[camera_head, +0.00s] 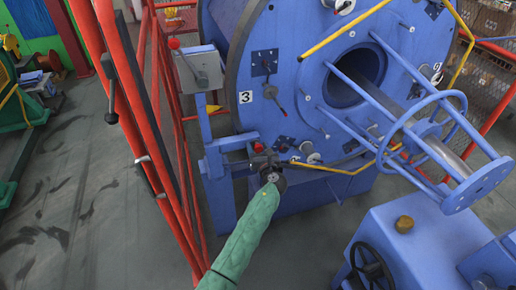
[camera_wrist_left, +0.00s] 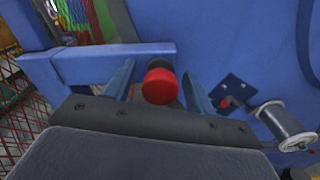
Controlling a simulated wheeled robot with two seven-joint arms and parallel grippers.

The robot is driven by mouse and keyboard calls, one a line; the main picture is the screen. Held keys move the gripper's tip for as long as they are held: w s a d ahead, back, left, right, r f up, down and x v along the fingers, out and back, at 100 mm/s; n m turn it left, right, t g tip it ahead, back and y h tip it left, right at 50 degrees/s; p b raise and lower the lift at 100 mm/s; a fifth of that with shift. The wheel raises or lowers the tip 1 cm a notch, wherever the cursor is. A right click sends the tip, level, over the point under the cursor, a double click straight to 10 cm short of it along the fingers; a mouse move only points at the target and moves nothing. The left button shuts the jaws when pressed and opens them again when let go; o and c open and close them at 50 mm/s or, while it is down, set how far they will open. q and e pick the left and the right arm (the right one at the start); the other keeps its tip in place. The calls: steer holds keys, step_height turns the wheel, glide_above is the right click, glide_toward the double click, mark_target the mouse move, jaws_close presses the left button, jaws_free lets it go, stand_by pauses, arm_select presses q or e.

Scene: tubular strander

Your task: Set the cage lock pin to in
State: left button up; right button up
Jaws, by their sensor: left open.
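The cage lock pin shows as a red round knob (camera_head: 257,147) at a blue bracket (camera_head: 213,163) on the front lower left of the big blue cage. My left gripper (camera_head: 263,159) is at the knob, its green arm sleeve reaching up from below. In the left wrist view the knob (camera_wrist_left: 160,84) lies between the two open blue-grey fingers (camera_wrist_left: 157,88), with gaps at both sides. The pin's shaft is hidden behind the knob, so I cannot tell how deep it sits. My right gripper is not in view.
A grey control box (camera_head: 201,66) with a red-knobbed lever stands above the bracket. A red fence (camera_head: 150,130) runs close on the left. A yellow bar (camera_head: 325,168) and a spool (camera_wrist_left: 284,126) are right of the knob. A blue machine with a handwheel (camera_head: 369,268) is lower right.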

mark_target(259, 151)
arm_select(q)
steer(key=shift+s+d+f, duration=0.1)
steer(key=shift+s+d, duration=0.1)
steer(key=shift+s, duration=0.25)
steer(key=b+v, duration=0.1)
steer(key=v, duration=0.5)
steer(key=shift+a+b, duration=0.1)
steer(key=shift+b, duration=0.25)
steer(key=shift+s, duration=0.4)
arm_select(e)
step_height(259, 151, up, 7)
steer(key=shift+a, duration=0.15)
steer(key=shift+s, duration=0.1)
